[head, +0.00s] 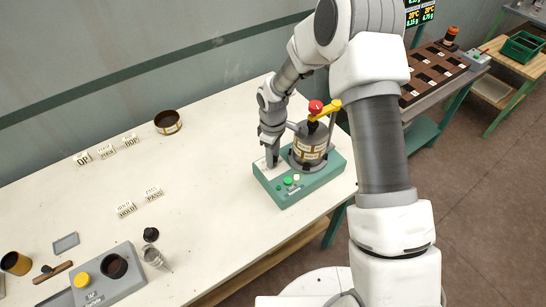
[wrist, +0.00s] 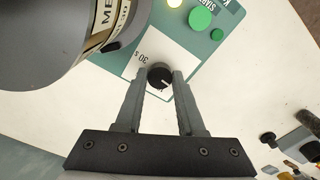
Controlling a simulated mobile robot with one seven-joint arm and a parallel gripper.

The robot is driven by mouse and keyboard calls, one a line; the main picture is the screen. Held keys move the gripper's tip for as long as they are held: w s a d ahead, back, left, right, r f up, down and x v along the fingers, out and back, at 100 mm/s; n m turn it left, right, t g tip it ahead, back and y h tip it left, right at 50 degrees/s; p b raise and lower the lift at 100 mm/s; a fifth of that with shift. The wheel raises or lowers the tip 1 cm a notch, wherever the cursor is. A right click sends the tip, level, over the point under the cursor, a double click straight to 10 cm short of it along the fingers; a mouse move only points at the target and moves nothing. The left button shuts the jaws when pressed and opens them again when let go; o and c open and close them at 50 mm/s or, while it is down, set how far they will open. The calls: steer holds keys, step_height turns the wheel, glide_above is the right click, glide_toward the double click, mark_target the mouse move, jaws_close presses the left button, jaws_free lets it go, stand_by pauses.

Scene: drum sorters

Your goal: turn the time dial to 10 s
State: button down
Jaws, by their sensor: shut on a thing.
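The time dial (wrist: 159,76) is a small black knob with a pale pointer mark on a white label plate (wrist: 170,52). The plate is on the green base (head: 290,198) of a drum machine (head: 310,143) on the white table. "30 s" is readable beside the dial; the other markings are hidden or too small to read. My gripper (wrist: 158,80) points down with its two fingers closed on the sides of the dial. In the head view my gripper (head: 271,161) is over the left part of the base and hides the dial.
Green buttons (wrist: 200,20) sit on the base near the dial. The grey drum with a red knob (head: 316,106) and yellow lever (head: 326,110) stands close beside my gripper. Small label cards (head: 126,209) lie to the left, and a grey box (head: 110,278) stands at the front left.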

steer(key=m+b, duration=0.4)
steer(key=m, duration=0.1)
steer(key=shift+f, duration=0.15)
steer(key=m+b, duration=0.2)
steer(key=m, duration=0.3)
steer(key=shift+m+b, duration=0.3)
steer(key=shift+b, duration=0.05)
steer(key=c, duration=0.5)
jaws_free()
steer(key=shift+r, duration=0.3)
step_height(320, 180, up, 17)
steer(key=shift+r, duration=0.1)
